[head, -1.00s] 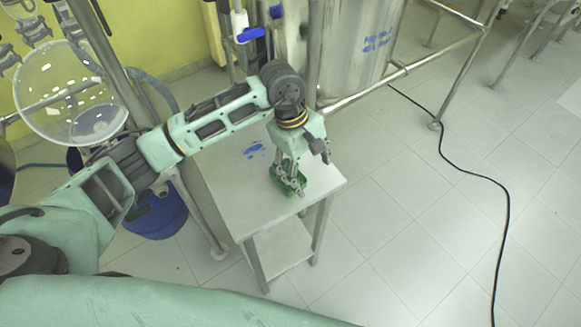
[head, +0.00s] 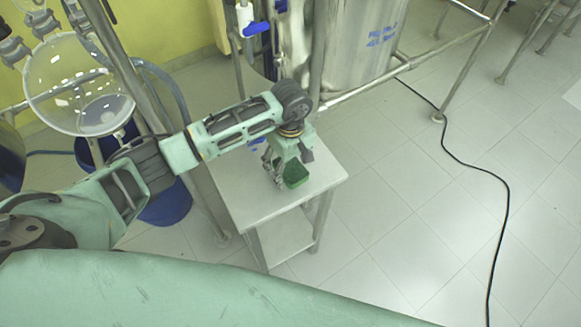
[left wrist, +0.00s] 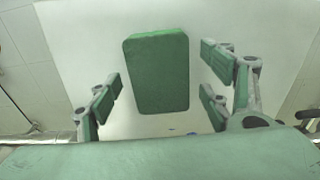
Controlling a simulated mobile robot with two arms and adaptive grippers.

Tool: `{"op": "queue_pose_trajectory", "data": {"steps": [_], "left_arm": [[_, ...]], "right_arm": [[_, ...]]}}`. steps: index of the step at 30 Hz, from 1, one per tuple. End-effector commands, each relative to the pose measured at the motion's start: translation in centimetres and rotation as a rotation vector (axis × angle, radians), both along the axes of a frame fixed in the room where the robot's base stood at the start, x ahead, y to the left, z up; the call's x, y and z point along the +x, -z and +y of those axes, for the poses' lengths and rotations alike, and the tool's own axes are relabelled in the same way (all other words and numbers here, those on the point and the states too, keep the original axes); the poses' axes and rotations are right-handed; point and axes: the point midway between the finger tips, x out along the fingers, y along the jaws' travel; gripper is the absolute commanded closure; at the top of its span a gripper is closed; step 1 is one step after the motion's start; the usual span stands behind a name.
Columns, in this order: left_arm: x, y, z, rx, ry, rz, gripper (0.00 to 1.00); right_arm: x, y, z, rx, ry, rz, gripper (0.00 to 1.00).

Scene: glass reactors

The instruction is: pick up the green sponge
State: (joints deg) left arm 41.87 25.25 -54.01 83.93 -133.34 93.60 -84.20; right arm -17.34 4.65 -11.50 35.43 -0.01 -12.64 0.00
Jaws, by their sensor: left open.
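The green sponge (head: 296,174) lies on the small metal table (head: 250,207) in the head view, right beside my left gripper (head: 275,178). In the left wrist view the sponge (left wrist: 157,71) is a green block lying flat on the pale tabletop. It shows between and ahead of the spread fingers of my left gripper (left wrist: 163,100). The fingers are open, with clear gaps to the sponge on both sides. My right gripper is not in view.
A large steel vessel (head: 355,45) on a tubular frame stands behind the table. A round glass flask (head: 80,85) and a blue bucket (head: 165,205) are at the left. A black cable (head: 480,168) lies on the open tiled floor at the right.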

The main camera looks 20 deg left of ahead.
Motion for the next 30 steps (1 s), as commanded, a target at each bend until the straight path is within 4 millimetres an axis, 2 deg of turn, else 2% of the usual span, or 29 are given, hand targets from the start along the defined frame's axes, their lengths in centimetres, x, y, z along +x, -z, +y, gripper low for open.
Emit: {"op": "queue_pose_trajectory", "data": {"steps": [3, 14, 25, 30], "left_arm": [[0.0, 0.0, 0.0, 0.0, 0.0, 0.0, 0.27], [0.0, 0.0, 0.0, -0.001, 0.0, 0.001, 0.59], [0.0, -0.2, 0.0, 0.0, 0.0, 0.0, 0.61], [0.1, -1.4, 0.0, -0.001, 0.002, -0.003, 0.61]], "right_arm": [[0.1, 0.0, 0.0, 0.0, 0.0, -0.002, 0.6], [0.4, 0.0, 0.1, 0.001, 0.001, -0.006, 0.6], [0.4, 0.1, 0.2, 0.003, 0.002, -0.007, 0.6], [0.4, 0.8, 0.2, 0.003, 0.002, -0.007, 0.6]]}}
